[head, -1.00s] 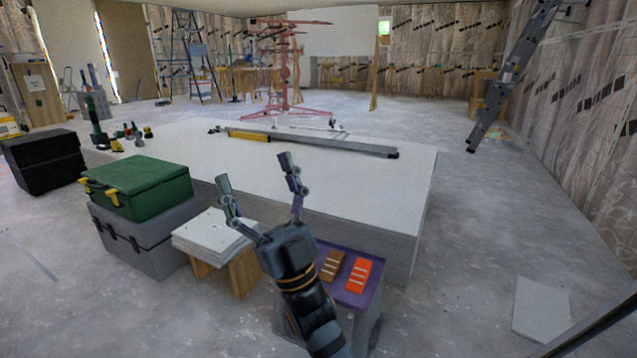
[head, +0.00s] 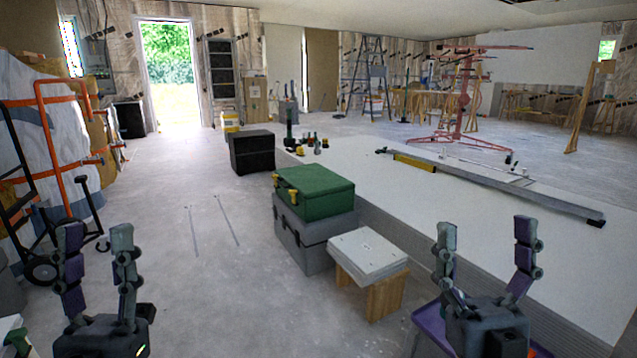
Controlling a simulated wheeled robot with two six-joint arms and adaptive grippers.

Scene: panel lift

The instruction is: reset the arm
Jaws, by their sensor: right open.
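My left gripper (head: 97,240) is at the lower left of the head view, fingers pointing up and apart, empty, above the concrete floor. My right gripper (head: 484,240) is at the lower right, fingers up and spread wide, with nothing between them. It hides part of a purple-topped box (head: 432,325) below it and part of the panel stack behind it.
A large stack of white panels (head: 440,205) fills the right side, with a long level-like tool (head: 500,180) on top. A green toolbox (head: 314,192) sits on a grey case (head: 300,240), beside a wooden stool with white tiles (head: 368,252). An orange hand truck (head: 50,150) stands left.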

